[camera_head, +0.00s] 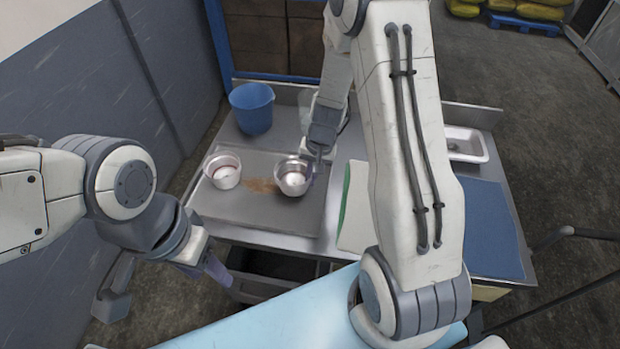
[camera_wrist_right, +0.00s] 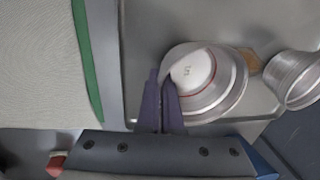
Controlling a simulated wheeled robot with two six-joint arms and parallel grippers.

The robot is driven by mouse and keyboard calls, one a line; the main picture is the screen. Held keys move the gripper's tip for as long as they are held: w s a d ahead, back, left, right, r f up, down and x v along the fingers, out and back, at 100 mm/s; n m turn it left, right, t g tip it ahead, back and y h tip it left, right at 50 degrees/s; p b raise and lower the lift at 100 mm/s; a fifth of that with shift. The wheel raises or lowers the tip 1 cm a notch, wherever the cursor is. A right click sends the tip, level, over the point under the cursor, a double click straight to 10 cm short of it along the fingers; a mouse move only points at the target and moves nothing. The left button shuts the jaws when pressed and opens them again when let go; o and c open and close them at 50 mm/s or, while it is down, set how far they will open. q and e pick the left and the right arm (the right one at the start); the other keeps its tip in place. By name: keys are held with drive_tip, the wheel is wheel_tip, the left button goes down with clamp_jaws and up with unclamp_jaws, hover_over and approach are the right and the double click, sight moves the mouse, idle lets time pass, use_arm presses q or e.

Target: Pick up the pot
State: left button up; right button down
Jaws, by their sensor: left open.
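A silver metal pot (camera_head: 292,178) stands on the right part of a grey metal tray (camera_head: 270,214). In the right wrist view this pot (camera_wrist_right: 222,98) shows a pale bottom with small print. A second, paler pot (camera_head: 223,170) stands to its left on the tray and shows partly at the right edge of the wrist view (camera_wrist_right: 292,80). My right gripper (camera_head: 318,168) is at the right rim of the silver pot. Its fingers (camera_wrist_right: 161,104) are close together with the rim between them. My left gripper (camera_head: 163,284) is open and empty, left of the table front.
A blue bucket (camera_head: 252,108) stands behind the tray. A pale board with a green edge (camera_head: 356,205) lies right of the tray, partly hidden by my right arm. A blue mat (camera_head: 492,228) and a white basin (camera_head: 465,146) are further right.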

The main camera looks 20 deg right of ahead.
drive_tip(key=shift+r, duration=0.8)
drive_tip(key=shift+s+d+r, duration=0.1)
drive_tip(key=shift+d+r, duration=0.05)
drive_tip(key=shift+r, duration=0.7)
drive_tip(key=s+d+r+b, duration=0.2)
drive_tip(key=s+d+r, duration=0.4)
drive_tip(key=s, duration=0.3)
drive_tip(key=shift+d+r+b, duration=0.35)
drive_tip(key=shift+d+b, duration=0.05)
drive_tip(key=shift+d, duration=0.05)
